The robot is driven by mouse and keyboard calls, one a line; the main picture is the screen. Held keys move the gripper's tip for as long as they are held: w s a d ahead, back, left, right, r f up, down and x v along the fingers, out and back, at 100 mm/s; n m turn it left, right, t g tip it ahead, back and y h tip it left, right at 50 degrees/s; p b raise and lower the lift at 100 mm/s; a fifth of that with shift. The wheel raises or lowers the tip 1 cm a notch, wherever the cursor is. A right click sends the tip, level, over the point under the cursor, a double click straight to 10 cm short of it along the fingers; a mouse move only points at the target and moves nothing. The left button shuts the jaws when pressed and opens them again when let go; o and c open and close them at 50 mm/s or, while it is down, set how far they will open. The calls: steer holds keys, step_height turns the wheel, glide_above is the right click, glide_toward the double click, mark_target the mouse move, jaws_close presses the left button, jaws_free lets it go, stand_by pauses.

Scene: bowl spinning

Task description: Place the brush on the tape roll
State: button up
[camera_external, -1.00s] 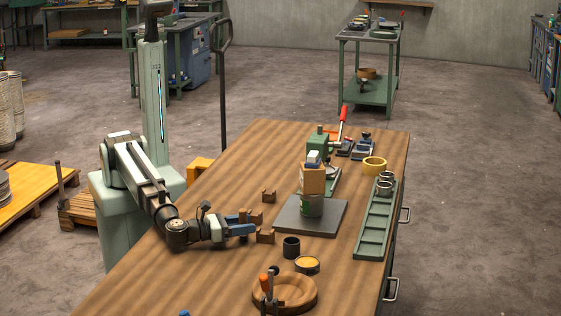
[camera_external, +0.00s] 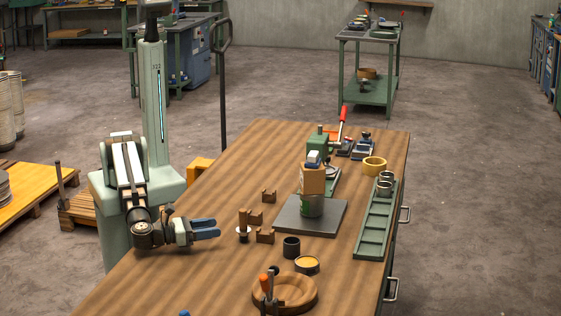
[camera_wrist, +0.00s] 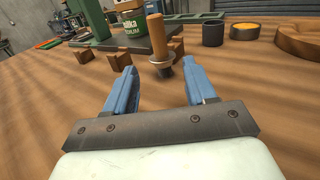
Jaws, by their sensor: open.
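The brush (camera_external: 243,229) stands upright on the table, with a brown handle on top and a pale disc-like collar lower down. In the wrist view the brush (camera_wrist: 155,34) is straight ahead, just beyond the fingertips. My gripper (camera_external: 218,228) is open and empty, low over the table to the left of the brush and apart from it. Its two blue fingers (camera_wrist: 158,72) point toward the brush. The tape roll, which I take to be the yellow ring (camera_external: 374,171), lies flat near the table's far right edge. I cannot make it out in the wrist view.
Small brown notched blocks (camera_external: 265,236) stand close to the brush. Behind them is a dark plate (camera_external: 290,222) with a green can (camera_external: 311,206) and a box on top. A black cup (camera_external: 291,247), a yellow-filled tin (camera_external: 307,264) and a wooden bowl (camera_external: 299,287) stand nearer. A green tray (camera_external: 371,232) lies right.

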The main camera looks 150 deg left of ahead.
mark_target(249, 228)
steer(key=shift+s+d, duration=0.15)
steer(key=shift+d, duration=0.55)
steer(key=shift+r, duration=0.1)
steer(key=shift+d+r, duration=0.1)
steer(key=shift+r, duration=0.2)
steer(key=shift+x, duration=6.95)
jaws_close()
